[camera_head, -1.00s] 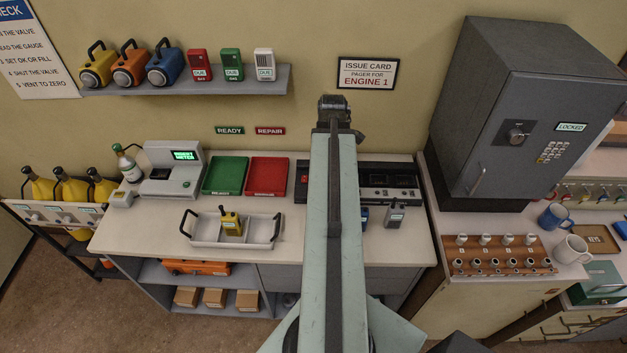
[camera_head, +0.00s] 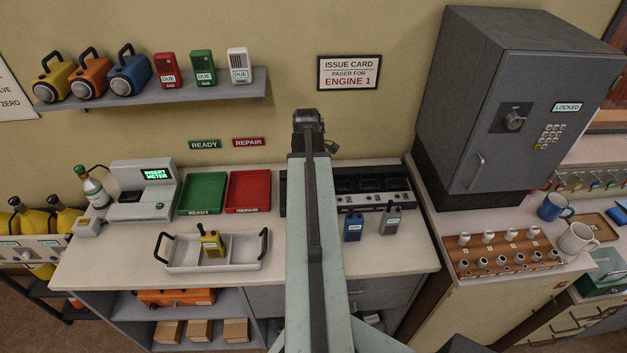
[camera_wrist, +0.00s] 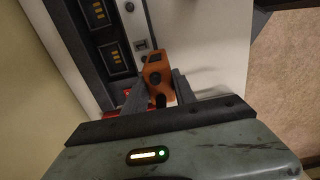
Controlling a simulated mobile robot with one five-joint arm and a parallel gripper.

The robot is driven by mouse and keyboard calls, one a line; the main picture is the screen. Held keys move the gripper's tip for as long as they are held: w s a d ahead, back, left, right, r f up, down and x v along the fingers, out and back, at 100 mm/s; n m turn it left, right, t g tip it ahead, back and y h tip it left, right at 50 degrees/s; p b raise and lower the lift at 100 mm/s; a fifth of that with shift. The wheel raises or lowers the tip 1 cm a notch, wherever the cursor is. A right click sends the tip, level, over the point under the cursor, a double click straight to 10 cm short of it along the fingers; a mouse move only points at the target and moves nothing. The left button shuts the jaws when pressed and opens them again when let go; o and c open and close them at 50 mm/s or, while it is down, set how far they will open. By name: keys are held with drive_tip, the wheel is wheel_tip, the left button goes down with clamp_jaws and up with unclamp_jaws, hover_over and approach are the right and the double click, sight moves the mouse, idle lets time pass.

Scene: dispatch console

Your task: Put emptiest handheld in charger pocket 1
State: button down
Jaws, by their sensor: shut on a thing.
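My gripper (camera_wrist: 158,90) is shut on an orange handheld (camera_wrist: 158,70) in the wrist view, beside the black charger (camera_wrist: 92,35). The charger's dark pockets with gold contacts show to the left of the handheld, which looks outside them. In the head view the charger (camera_head: 398,189) lies at the back of the counter, partly behind my arm; my gripper is hidden there. A blue handheld (camera_head: 353,227) and a grey handheld (camera_head: 391,221) stand in front of it. A yellow handheld (camera_head: 211,243) stands in the white tray (camera_head: 182,258). Charge levels are too small to read.
A green tray (camera_head: 203,193) and a red tray (camera_head: 248,191) lie left of the charger. A meter (camera_head: 143,190) reading "INSERT METER" stands further left. A grey locked cabinet (camera_head: 520,110) rises at the right. The counter's front right is clear.

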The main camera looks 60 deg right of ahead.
drive_tip(key=w+d+f+b, duration=0.4)
drive_tip(key=d+f, duration=0.1)
drive_tip(key=d, duration=0.5)
drive_tip(key=shift+d+b, duration=0.15)
drive_tip(key=shift+b, duration=0.25)
drive_tip(key=c, duration=1)
unclamp_jaws()
drive_tip(key=shift+r, duration=0.1)
wheel_tip(320, 180, up, 12)
drive_tip(key=p, duration=1.2)
drive_tip(key=shift+r, duration=0.15)
